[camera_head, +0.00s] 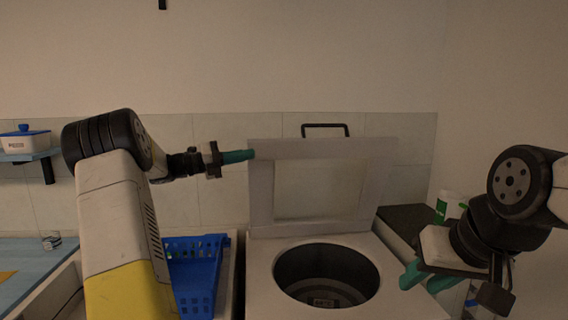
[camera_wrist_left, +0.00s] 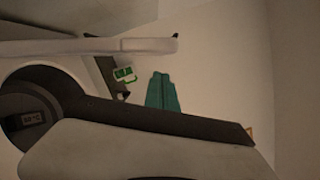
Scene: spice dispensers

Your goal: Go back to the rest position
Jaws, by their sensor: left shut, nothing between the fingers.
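My left gripper (camera_head: 238,156) is raised, with its teal fingers together and empty. Its tips are at the upper left corner of the open lid (camera_head: 256,190) in the head view; I cannot tell whether they touch. The left wrist view shows the closed teal fingers (camera_wrist_left: 162,92) with nothing between them. My right gripper (camera_head: 425,279) is low at the right, beside the white machine (camera_head: 400,296). Its teal fingers are apart, and I see nothing held between them.
The machine has a round dark opening (camera_head: 325,272), and its handled lid stands upright behind it. A blue basket (camera_head: 193,280) is left of it. A white and green container (camera_head: 450,205) stands at the right. A white pot (camera_head: 25,142) sits on a shelf at the far left.

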